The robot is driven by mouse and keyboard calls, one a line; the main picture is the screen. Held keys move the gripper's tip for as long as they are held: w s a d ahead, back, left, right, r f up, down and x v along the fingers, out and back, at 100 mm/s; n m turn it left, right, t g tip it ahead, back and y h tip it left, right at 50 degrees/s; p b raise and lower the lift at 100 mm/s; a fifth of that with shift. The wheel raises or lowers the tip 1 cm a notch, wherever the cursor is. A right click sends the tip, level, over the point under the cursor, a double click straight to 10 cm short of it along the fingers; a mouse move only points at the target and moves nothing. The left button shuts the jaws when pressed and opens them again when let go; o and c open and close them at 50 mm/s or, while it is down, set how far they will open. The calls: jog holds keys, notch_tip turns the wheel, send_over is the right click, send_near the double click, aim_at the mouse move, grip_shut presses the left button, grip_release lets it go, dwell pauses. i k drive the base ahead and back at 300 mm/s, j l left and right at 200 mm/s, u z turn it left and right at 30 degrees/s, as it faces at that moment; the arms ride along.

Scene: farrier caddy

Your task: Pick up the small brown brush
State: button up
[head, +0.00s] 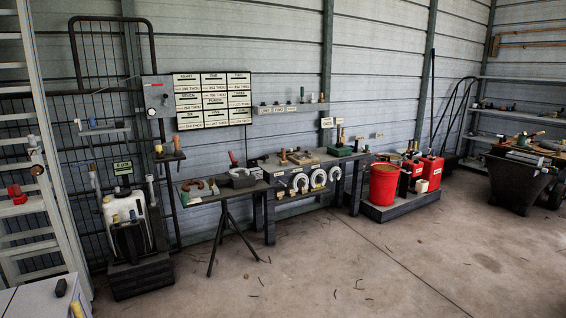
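I cannot pick out the small brown brush for certain at this size. Small brown items stand on the dark workbench (272,168), among them an upright brown piece (283,156) beside a wooden tray (301,158). Another upright brown item (177,142) stands on a small wall shelf (171,157) to the left. My gripper is not in view.
Horseshoes (318,179) hang along the bench front. A tripod stand (229,234) is before it. Red containers (384,183) sit on a low platform at right. A ladder (45,150) and pale cabinet (35,300) are at left. The concrete floor in front is largely clear.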

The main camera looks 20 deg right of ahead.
aim_at(284, 162)
jog(key=i+z, duration=0.35)
jog(key=i, duration=4.15)
jog(key=i+z, duration=0.3)
jog(key=i, duration=0.15)
jog(key=i+j+z, duration=0.25)
jog(key=i, duration=0.15)
jog(key=i+j, duration=0.1)
jog(key=j, duration=0.6)
